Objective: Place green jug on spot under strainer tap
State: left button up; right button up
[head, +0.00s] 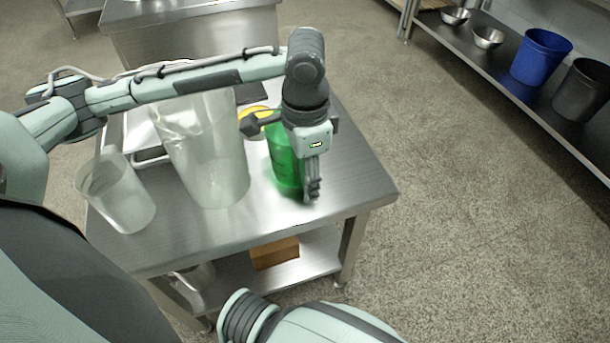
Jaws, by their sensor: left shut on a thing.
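The green jug (284,163) stands on the steel table near its right end, partly hidden behind my left gripper. My left gripper (312,192) points down at the jug's right side and is shut on it. The jug looks upright, and its base is at or very close to the table top. My right gripper is out of the frame; only part of my right arm shows at the bottom. I see no strainer tap in this view.
On the steel table (345,170) a tall clear jug (215,165) stands left of the green jug, with a smaller clear container (118,195) at far left. A yellow and black item (256,118) lies behind. A brown box (274,253) sits on the lower shelf. The floor right is clear.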

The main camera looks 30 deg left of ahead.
pick_arm(q)
jog(key=o, duration=1.2)
